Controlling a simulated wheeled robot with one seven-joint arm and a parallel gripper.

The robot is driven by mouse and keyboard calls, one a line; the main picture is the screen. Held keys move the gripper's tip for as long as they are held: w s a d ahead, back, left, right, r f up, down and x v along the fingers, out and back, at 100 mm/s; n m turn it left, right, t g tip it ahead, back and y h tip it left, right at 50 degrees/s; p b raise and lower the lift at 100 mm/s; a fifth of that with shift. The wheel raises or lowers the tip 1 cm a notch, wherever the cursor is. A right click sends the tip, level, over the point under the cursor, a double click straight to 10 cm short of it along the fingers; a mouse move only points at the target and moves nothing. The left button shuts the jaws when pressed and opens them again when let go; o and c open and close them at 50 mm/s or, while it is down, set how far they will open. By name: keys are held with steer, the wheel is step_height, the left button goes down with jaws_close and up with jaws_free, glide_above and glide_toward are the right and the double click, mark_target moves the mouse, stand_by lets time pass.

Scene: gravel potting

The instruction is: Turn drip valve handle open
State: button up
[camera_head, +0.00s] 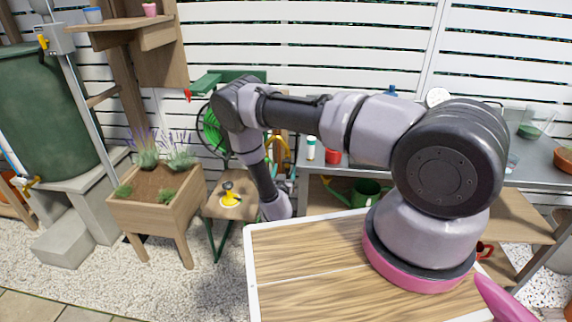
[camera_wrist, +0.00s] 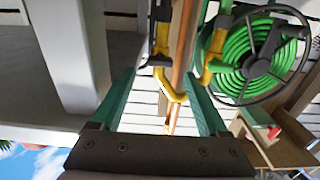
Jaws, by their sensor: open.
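A yellow handle (camera_head: 43,41) sits on a grey box on the post at the upper left in the head view. A yellow tap (camera_head: 29,183) sits low on the green barrel. I cannot tell which is the drip valve. My gripper (camera_wrist: 159,76) is open in the wrist view, its two green fingers apart with nothing held. Yellow tool handles (camera_wrist: 170,90) show beyond and between the fingers, apparently not touched. In the head view my gripper is hidden; my forearm points down near the middle. Neither yellow handle on the left is clearly seen in the wrist view.
The green barrel (camera_head: 42,105) stands on a grey stand at left. A wooden planter (camera_head: 150,222) with lavender stands beside it, then a small stool (camera_head: 226,211). A green hose reel (camera_wrist: 255,62) is at right in the wrist view. Gravel (camera_head: 110,290) in front is open.

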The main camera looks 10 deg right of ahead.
mark_target(286, 162)
steer(key=x, duration=0.4)
steer(key=shift+w+d, duration=0.15)
steer(key=shift+w, duration=0.25)
jaws_close()
